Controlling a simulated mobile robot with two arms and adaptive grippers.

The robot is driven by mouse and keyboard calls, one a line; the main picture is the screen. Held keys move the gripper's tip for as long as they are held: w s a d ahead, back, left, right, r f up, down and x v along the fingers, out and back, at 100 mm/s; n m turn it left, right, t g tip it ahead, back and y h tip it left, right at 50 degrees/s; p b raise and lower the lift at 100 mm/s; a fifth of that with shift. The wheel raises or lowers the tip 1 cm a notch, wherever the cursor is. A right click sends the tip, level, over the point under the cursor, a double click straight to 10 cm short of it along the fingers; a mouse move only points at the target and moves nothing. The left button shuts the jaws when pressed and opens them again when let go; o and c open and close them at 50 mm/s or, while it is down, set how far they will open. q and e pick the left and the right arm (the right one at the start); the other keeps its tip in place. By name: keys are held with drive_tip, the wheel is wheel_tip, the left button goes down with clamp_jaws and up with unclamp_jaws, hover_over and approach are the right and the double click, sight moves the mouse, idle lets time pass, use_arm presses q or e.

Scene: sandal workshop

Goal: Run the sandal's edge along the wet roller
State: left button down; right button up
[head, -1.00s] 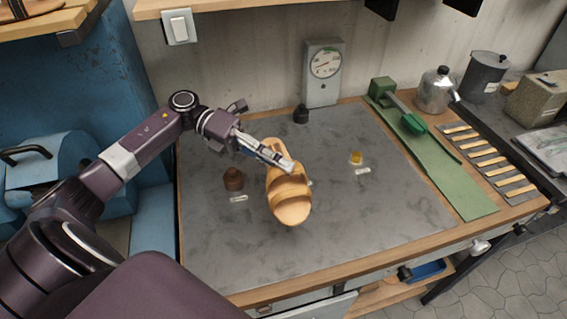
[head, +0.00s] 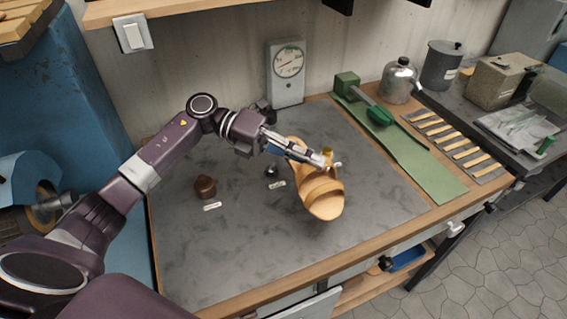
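My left gripper (head: 318,160) is shut on a tan sandal (head: 322,197) with wide straps, gripping it around the strap area. The sandal is tilted, toe end toward the front, and appears held above the grey bench top (head: 235,239). A small grey metal item (head: 270,171) and a brown knob-like item (head: 205,187) stand to the left, with labels in front. I cannot make out a wet roller for certain. My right gripper is not in view.
A dial gauge (head: 287,72) stands at the back. A metal can (head: 398,84) and dark pot (head: 440,66) stand behind. The bench front is clear.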

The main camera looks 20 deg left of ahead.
sight(312, 185)
use_arm(q)
drive_tip(key=shift+w+f, duration=0.15)
drive_tip(key=shift+w, duration=0.1)
drive_tip(key=shift+d+f+b, duration=0.25)
drive_tip(key=shift+f+b, duration=0.4)
drive_tip(key=shift+f, duration=0.2)
wheel_tip(312, 185, down, 6)
drive_tip(key=b, duration=0.3)
drive_tip(key=shift+f+b, duration=0.1)
drive_tip(key=shift+b, duration=0.25)
drive_tip(key=shift+a+f, duration=0.1)
drive_tip(key=shift+f, duration=0.05)
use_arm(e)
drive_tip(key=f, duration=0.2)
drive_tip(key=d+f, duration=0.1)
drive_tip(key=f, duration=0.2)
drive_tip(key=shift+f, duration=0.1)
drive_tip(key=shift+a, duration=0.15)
use_arm(q)
drive_tip(key=shift+s+a, duration=0.15)
drive_tip(key=shift+s, duration=0.05)
drive_tip(key=shift+s+a, duration=0.1)
drive_tip(key=shift+s, duration=0.05)
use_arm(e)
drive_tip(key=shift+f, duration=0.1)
